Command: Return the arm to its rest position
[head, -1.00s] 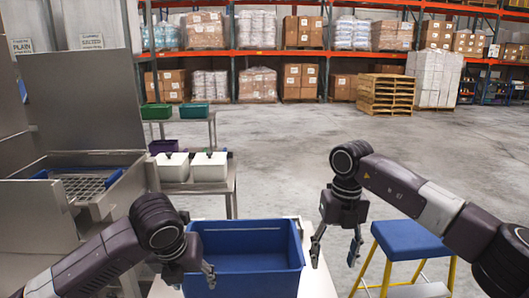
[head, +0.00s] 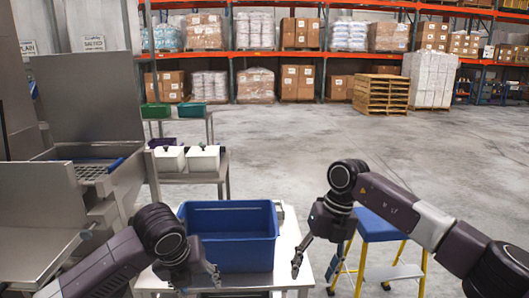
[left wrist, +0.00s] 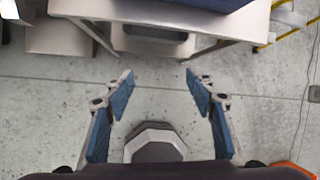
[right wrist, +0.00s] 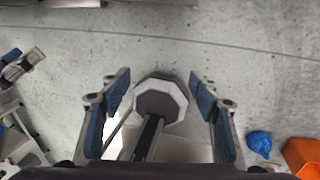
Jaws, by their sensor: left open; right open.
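My left gripper (head: 208,272) is low at the front left in the head view, by the near side of a blue tub. In the left wrist view its two fingers (left wrist: 158,85) are spread with nothing between them. My right gripper (head: 314,258) hangs to the right of the tub, beside the table's right edge.
The blue tub (head: 228,256) stands on a pale table (head: 290,248). A blue step stool (head: 375,228) with yellow legs is at right. Steel equipment (head: 85,110) fills the left. White containers (head: 203,160) stand behind. An orange object (right wrist: 303,155) lies on the floor.

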